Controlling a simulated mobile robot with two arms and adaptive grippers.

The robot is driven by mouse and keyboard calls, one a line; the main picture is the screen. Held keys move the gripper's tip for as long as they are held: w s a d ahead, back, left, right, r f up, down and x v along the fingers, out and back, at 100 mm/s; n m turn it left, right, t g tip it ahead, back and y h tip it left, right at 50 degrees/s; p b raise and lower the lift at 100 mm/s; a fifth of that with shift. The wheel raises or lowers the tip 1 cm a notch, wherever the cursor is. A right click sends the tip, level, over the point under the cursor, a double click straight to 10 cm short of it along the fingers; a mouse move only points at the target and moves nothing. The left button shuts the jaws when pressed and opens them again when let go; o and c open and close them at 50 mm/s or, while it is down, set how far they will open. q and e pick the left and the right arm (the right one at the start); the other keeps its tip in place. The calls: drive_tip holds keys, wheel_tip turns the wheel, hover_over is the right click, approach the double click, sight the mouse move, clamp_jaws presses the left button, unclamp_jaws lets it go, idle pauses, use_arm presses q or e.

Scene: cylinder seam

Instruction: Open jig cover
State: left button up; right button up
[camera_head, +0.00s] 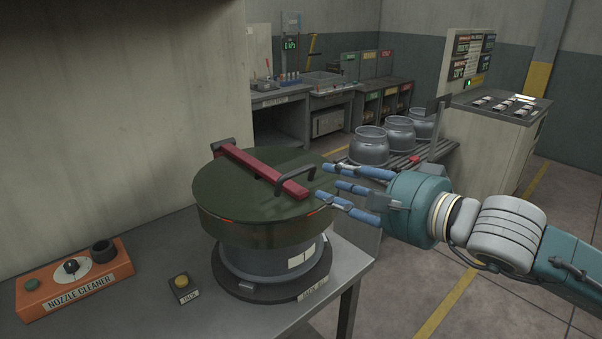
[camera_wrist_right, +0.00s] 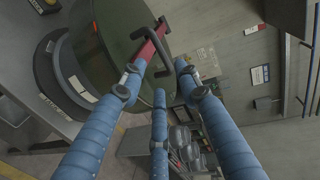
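The jig cover (camera_head: 235,196) is a dark green round lid sitting level on the grey jig (camera_head: 262,262), with a red bar (camera_head: 258,170) across its top. A dark handle (camera_head: 297,174) stands on the cover near the bar's right end; the handle also shows in the right wrist view (camera_wrist_right: 156,38). My right gripper (camera_head: 325,181) has its blue fingers spread at the cover's right edge, pointing at the handle. The handle is not between closed fingers; whether any fingertip touches the cover is unclear. My left gripper is out of view.
Several metal pots (camera_head: 369,146) stand on a rack behind my right gripper. A wall rises behind the bench.

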sight(298, 174)
drive_tip(key=p+x, duration=0.2)
drive_tip(key=x, duration=0.2)
drive_tip(key=p+x, duration=0.1)
drive_tip(key=x, duration=0.4)
drive_tip(key=shift+s+a+r+p, duration=0.15)
drive_tip(key=shift+s+a+p, duration=0.1)
drive_tip(key=shift+p, duration=0.1)
drive_tip(key=shift+x, duration=0.85)
drive_tip(key=shift+c, duration=0.5)
clamp_jaws()
